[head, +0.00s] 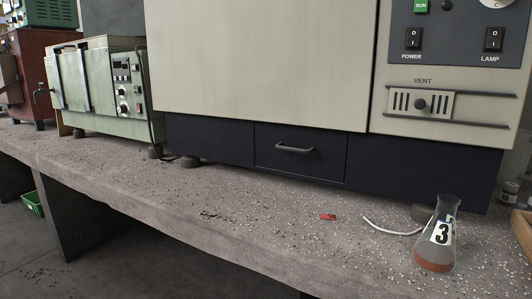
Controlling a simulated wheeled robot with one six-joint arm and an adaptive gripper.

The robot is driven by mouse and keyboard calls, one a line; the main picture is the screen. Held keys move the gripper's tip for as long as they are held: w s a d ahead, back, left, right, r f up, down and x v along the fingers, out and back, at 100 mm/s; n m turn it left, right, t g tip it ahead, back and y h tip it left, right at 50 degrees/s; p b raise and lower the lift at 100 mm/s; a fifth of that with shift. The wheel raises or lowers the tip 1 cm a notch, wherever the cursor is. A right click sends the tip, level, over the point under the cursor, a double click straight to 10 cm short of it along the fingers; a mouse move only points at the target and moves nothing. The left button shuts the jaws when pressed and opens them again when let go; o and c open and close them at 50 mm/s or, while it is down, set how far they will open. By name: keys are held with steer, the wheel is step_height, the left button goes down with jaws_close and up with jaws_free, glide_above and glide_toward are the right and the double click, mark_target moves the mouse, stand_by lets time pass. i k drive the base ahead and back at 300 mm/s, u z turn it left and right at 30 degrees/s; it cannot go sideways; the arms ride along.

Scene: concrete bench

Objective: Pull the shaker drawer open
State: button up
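The drawer (300,152) is a dark navy panel low in the base of a large cream cabinet (260,60). A small grey bar handle (295,149) sits at its middle. The drawer front looks flush with the dark base around it, so it appears shut. My gripper is not in view, and nothing touches the handle.
A white tube piece (392,228) and a red scrap (327,217) lie before the cabinet. The concrete bench (240,215) below the drawer is otherwise mostly clear. A green oven (100,85) stands left.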

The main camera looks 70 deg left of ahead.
mark_target(321, 153)
steer(key=u, duration=2.35)
steer(key=k, duration=0.5)
steer(key=z, duration=0.55)
steer(key=i, duration=0.6)
steer(key=u, duration=1.25)
